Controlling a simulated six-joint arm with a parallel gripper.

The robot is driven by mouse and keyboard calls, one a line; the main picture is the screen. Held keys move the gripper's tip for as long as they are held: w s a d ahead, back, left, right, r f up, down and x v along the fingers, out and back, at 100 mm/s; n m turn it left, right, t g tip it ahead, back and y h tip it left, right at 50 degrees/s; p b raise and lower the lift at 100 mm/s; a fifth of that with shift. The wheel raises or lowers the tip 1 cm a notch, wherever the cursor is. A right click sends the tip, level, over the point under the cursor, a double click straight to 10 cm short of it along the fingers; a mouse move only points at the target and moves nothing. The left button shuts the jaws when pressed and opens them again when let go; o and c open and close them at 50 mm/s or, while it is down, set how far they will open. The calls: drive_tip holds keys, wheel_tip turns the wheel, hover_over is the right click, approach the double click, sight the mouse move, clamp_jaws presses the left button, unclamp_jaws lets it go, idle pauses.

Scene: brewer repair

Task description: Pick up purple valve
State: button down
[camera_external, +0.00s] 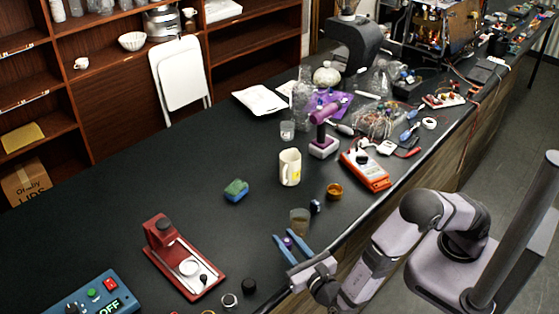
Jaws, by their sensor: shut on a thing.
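My gripper (290,242) reaches over the black bench near its front edge, with two blue fingers pointing away from my arm. A small dark purple piece, the purple valve (288,242), sits between the blue fingers, and they are shut on it. Its lower part is hard to make out at this size. I cannot tell whether it touches the bench or is held above it.
A red device (180,258) and blue control box (90,296) stand left. Bench is clear between the sponge (236,190) and fingers.

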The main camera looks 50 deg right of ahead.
sight(287, 241)
drive_tip(key=shift+r+b, duration=0.5)
drive_tip(key=shift+r, duration=2.95)
